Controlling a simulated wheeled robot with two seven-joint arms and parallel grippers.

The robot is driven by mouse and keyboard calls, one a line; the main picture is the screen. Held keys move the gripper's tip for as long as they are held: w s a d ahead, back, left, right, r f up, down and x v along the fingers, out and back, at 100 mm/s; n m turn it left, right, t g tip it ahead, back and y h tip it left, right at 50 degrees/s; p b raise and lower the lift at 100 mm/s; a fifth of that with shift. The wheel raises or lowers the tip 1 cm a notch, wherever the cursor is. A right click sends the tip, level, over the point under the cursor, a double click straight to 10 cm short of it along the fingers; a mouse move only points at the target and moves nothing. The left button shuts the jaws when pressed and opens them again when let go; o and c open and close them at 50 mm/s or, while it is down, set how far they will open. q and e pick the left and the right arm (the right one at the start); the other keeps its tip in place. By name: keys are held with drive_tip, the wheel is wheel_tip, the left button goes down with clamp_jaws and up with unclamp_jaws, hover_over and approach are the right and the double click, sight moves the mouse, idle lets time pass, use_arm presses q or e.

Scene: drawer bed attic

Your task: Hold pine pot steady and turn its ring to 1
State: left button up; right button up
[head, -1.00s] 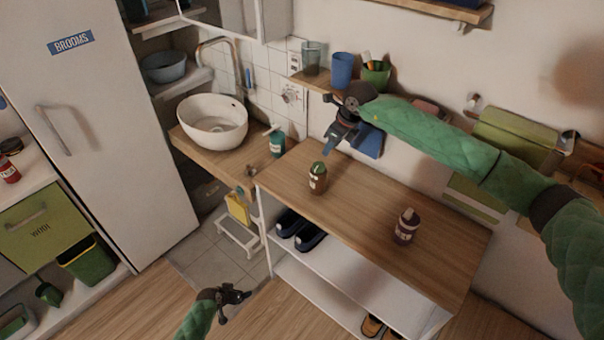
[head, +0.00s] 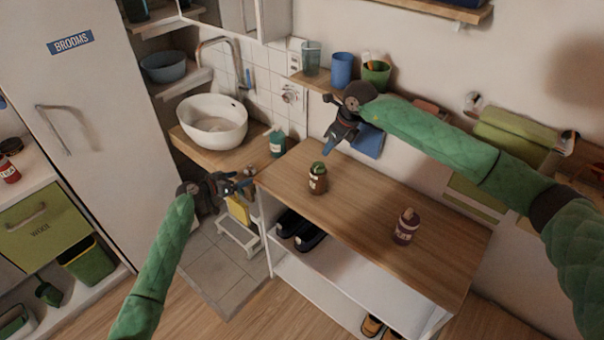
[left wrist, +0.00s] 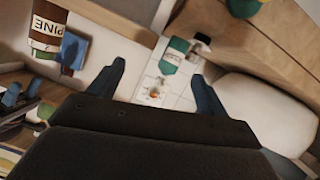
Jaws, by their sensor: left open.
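The pine pot (head: 318,182) is a small brown jar with a pale label and a green top. It stands upright on the wooden top of the shelf unit (head: 365,205). In the left wrist view the pot (left wrist: 47,24), with PINE on its label, is at the upper left, outside my fingers. The ring's setting is too small to read. My left gripper (head: 248,184) is open and empty, left of the unit's edge and apart from the pot; its fingers also show in the left wrist view (left wrist: 158,74). My right gripper (head: 332,146) hangs behind the pot, apart from it; its jaws are unclear.
A purple bottle (head: 406,227) stands on the same top, right of the pot. A teal bottle (head: 278,142) and a white basin (head: 213,122) are on the counter behind. The top around the pot is clear.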

sight(322, 176)
use_arm(q)
drive_tip(key=d+r+m+g, duration=0.1)
drive_tip(key=d, duration=0.3)
drive_tip(key=d+r+m+g+h, duration=0.1)
drive_tip(key=d+r+m, duration=0.1)
drive_tip(key=d, duration=0.2)
drive_tip(key=d+r+m+g+h, duration=0.1)
drive_tip(key=d, duration=0.3)
drive_tip(key=shift+d+r+m, duration=0.15)
drive_tip(key=shift+d+m, duration=0.05)
drive_tip(key=shift+m, duration=0.1)
drive_tip(key=s+d+r+m+g, duration=0.1)
drive_tip(key=d, duration=0.2)
drive_tip(key=s+d+m+g+h, duration=0.1)
drive_tip(key=d+m, duration=0.1)
drive_tip(key=d, duration=0.2)
drive_tip(key=d+r+m+g, duration=0.1)
drive_tip(key=d, duration=0.2)
drive_tip(key=shift+s+d+r+g, duration=0.25)
drive_tip(key=shift+s+r+g, duration=0.1)
drive_tip(key=shift+s+g, duration=0.05)
drive_tip(key=shift+d+f+m, duration=0.1)
drive_tip(key=shift+d+m, duration=0.2)
drive_tip(key=shift+d, duration=0.3)
drive_tip(key=shift+x, duration=3.45)
